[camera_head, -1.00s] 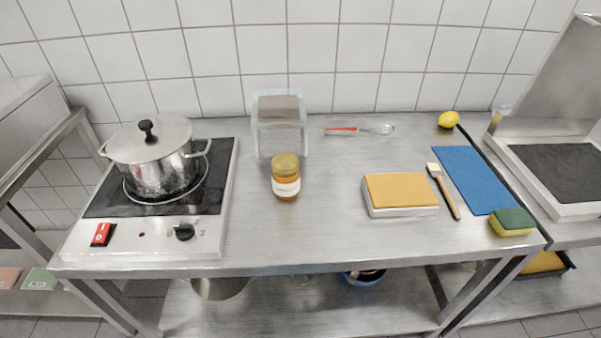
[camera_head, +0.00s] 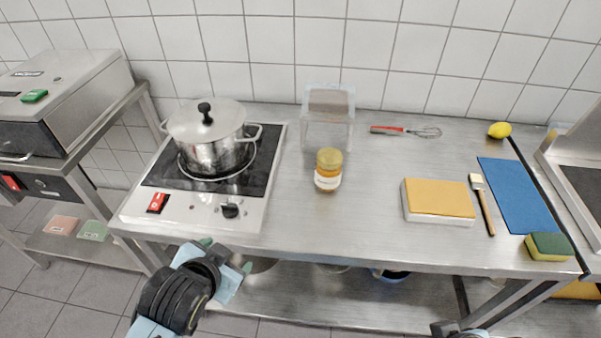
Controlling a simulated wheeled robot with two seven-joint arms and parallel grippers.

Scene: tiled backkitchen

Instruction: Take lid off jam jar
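The jam jar (camera_head: 327,180) stands upright on the steel table, right of the hob, with a pale label on its front. Its gold-yellow lid (camera_head: 329,157) sits on top. My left gripper (camera_head: 225,262) is in front of the table's front edge, below the hob and well short of the jar. Its pale blue and green finger parts stand apart, with nothing seen between them. My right arm shows only a small part at the bottom edge, right of centre, and its fingers are not in view.
A pot (camera_head: 212,140) stands on the hob (camera_head: 268,165). A clear container (camera_head: 327,115) stands close behind the jar. A whisk (camera_head: 408,131), a yellow-topped box (camera_head: 438,198), a brush (camera_head: 482,205), a blue mat (camera_head: 517,190), a sponge (camera_head: 548,246) and a lemon (camera_head: 499,130) lie to the right.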

